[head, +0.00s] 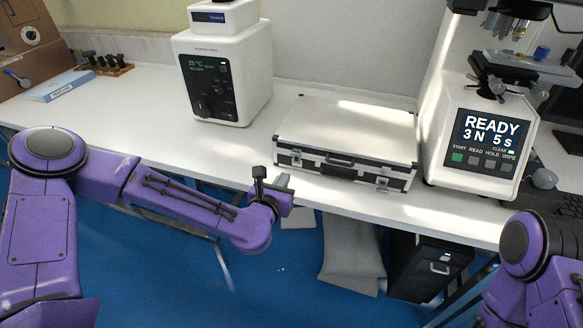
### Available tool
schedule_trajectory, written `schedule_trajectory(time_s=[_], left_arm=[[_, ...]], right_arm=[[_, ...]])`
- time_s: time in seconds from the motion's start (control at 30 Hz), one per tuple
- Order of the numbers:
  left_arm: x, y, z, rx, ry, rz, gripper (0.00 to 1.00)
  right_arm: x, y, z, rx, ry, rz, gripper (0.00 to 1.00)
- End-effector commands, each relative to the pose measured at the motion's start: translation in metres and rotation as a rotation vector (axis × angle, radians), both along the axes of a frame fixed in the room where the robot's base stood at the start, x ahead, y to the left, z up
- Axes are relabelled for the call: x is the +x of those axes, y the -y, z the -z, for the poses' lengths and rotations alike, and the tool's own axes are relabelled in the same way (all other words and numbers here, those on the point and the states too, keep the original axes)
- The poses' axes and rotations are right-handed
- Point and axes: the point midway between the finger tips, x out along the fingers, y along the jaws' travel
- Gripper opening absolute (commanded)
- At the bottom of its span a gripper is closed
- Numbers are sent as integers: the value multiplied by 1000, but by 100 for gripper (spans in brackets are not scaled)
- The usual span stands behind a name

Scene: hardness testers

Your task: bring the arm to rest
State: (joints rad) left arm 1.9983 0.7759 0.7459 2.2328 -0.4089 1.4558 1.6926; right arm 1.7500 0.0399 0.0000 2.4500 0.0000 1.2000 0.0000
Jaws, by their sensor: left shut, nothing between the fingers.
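My left arm comes in from the left, purple, bent at the elbow. Its gripper (283,182) is at the table's front edge, left of the metal case, and is shut with nothing in it. My right arm shows only as a purple shoulder part at the lower right, and its gripper is out of view. No object is held in the head view.
A closed silver case (350,133) lies on the white table (140,130). A hardness tester (483,140) reading "READY 3 N 5 s" stands right of it. A white device (225,75) stands behind left. A black cabinet (428,270) is below. A blue box (60,86) lies far left.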

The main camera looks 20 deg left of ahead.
Motion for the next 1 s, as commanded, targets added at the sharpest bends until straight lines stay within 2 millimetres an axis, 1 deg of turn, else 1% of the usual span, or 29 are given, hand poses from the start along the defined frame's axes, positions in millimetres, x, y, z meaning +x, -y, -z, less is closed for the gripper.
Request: schedule_trajectory(time_s=[0.37,0.43,0.47,0.53,0.57,0.6,0.63,0.67,0.7,0.77,0.8,0.87,0.9,0.97,1.0], left_arm=[[0,0,0,1,0,0,0],[0,0,0,32,1,8,0],[0,0,0,67,1,20,0],[-1,2,3,216,-7,69,0],[-4,3,7,305,-21,100,0],[-12,3,22,456,-58,161,0],[-23,6,38,588,-96,227,0],[-36,8,60,731,-141,309,0],[-59,10,91,918,-201,435,0],[-95,8,134,1159,-284,625,0],[-121,2,159,1302,-331,757,0],[-163,-11,194,1495,-398,962,0],[-191,-24,214,1612,-439,1103,0],[-232,-47,237,1758,-495,1307,0],[-257,-64,248,1835,-532,1430,0]], right_arm=[[0,0,0,0,0,0,0],[0,0,0,0,0,0,0],[0,0,0,0,0,0,0],[0,0,0,0,0,0,0],[0,0,0,0,0,0,0],[0,0,0,0,0,0,0],[0,0,0,0,0,0,0],[0,0,0,0,0,0,0],[0,0,0,0,0,0,0],[0,0,0,0,0,0,0],[0,0,0,0,0,0,0],[0,0,0,0,0,0,0],[0,0,0,0,0,0,0],[0,0,0,0,0,0,0],[0,0,0,0,0,0,0]])
